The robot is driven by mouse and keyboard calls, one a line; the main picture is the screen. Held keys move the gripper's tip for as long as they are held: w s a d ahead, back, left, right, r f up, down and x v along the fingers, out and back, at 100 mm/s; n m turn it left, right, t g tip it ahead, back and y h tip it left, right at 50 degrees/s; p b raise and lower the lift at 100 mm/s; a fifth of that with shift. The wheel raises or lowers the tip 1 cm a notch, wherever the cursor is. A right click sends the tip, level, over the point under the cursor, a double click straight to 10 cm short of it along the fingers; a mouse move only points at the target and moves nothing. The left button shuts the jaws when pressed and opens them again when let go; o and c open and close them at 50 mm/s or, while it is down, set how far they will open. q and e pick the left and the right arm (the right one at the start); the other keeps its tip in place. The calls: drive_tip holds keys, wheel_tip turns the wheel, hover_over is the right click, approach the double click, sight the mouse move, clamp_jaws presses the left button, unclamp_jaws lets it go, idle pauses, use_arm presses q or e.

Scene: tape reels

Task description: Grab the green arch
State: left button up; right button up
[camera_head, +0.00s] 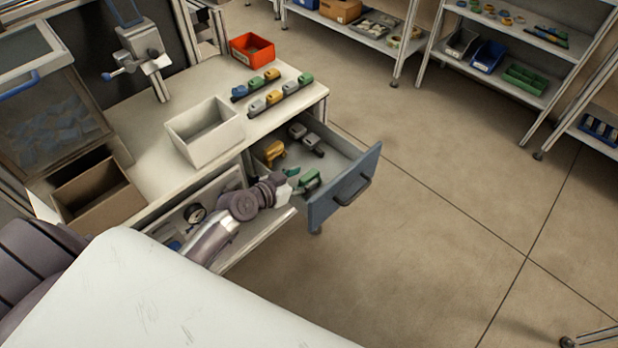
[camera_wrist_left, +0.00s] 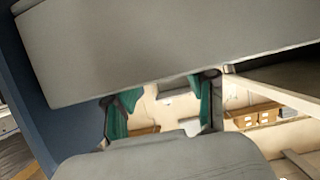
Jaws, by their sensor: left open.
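A green piece (camera_head: 309,180) with an arched look sits on a dark base inside the open drawer (camera_head: 338,155), near its front; its exact shape is too small to tell. My left gripper (camera_head: 291,176) is at the drawer, just left of the green piece, open with nothing seen between its fingers. In the left wrist view its two teal fingers (camera_wrist_left: 162,106) stand apart below a large grey panel, and the green piece does not show there. My right gripper is not in view.
A yellow piece (camera_head: 274,151) and grey pieces (camera_head: 304,138) share the drawer. The drawer's blue front (camera_head: 344,187) stands beyond the gripper.

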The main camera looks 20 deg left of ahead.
sight(308, 176)
use_arm(q)
drive_tip(key=shift+x, duration=1.55)
drive_tip(key=shift+r, duration=0.15)
clamp_jaws()
